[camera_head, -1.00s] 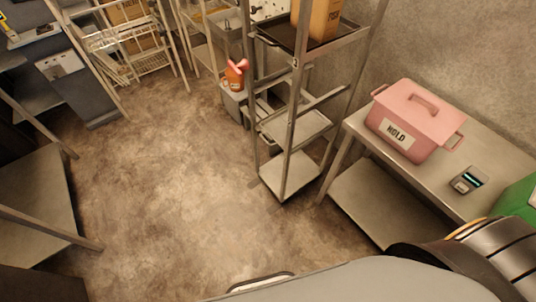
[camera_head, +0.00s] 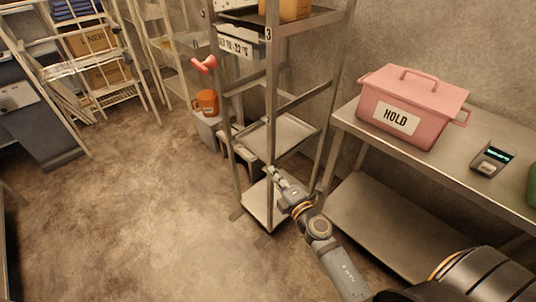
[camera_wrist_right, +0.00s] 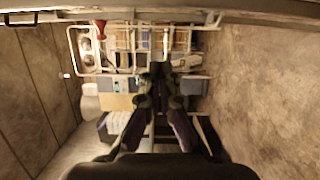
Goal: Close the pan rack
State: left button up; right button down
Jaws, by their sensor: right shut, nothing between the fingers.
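The pan rack (camera_head: 270,100) is a tall grey metal frame marked 3, standing at the centre of the head view. It carries a dark upper tray (camera_head: 293,22), a lighter middle tray (camera_head: 285,133) and a pale bottom shelf (camera_head: 258,212). My right gripper (camera_head: 273,174) is shut and empty, in front of the rack's lower part in the picture; I cannot tell whether it touches the frame. In the right wrist view its fingertips (camera_wrist_right: 159,70) are together before pale rails and shelves. My left gripper is not in view.
A pink bin marked HOLD (camera_head: 410,105) and a small device (camera_head: 492,158) stand on a steel table (camera_head: 365,140) at right. An orange jug (camera_head: 206,102) is behind the rack. White wire shelving (camera_head: 95,75) stands at back left. The floor at left is clear.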

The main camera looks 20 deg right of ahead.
aim_at(268, 150)
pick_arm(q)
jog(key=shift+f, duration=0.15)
pick_arm(e)
jog(key=w, duration=0.3)
jog(key=w+d, duration=0.1)
jog(key=w, duration=0.3)
jog(key=w+d, duration=0.1)
jog(key=w, duration=0.3)
jog(key=shift+d, duration=0.1)
